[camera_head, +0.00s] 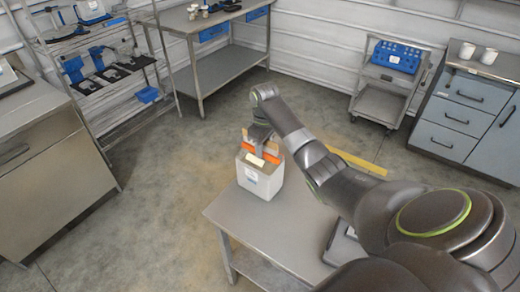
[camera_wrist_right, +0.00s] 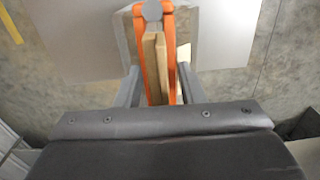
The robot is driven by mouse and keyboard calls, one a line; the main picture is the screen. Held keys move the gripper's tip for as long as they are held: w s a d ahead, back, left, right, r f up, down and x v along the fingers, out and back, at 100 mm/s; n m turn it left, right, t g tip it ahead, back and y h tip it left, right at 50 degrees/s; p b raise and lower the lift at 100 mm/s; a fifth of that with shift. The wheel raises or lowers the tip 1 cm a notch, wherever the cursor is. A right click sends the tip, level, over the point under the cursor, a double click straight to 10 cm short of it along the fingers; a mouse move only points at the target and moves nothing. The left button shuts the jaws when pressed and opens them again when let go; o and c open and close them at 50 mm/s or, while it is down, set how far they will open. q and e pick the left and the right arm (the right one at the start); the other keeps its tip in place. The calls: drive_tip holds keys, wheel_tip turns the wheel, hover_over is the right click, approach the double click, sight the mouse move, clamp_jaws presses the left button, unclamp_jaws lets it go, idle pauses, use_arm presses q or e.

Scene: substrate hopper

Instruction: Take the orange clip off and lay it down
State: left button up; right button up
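The orange clip (camera_head: 270,157) sits across the top of a tan bag neck (camera_wrist_right: 156,68) above a pale container (camera_head: 268,186) on the grey table. In the right wrist view the clip (camera_wrist_right: 140,55) has two long orange bars, one on each side of the tan neck, and a grey knob (camera_wrist_right: 152,10) at the far end. My right gripper (camera_wrist_right: 158,88) is open, with one finger on each side of the clip's near part. Whether a finger touches the clip I cannot tell. In the head view my wrist partly hides the clip. My left gripper is not in view.
A yellow floor strip (camera_head: 357,161) runs behind the table. Shelves, workbenches and a cart (camera_head: 385,95) stand farther off.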

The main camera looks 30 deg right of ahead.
drive_tip(key=c, duration=0.5)
wheel_tip(320, 180, up, 5)
drive_tip(key=shift+w+r+b, duration=0.1)
drive_tip(key=shift+r+b, duration=0.1)
drive_tip(key=shift+b, duration=0.5)
wheel_tip(320, 180, up, 4)
drive_tip(key=shift+f+p, duration=0.25)
drive_tip(key=shift+p, duration=0.75)
drive_tip(key=shift+r+p, duration=4.1)
drive_tip(key=shift+p, duration=1)
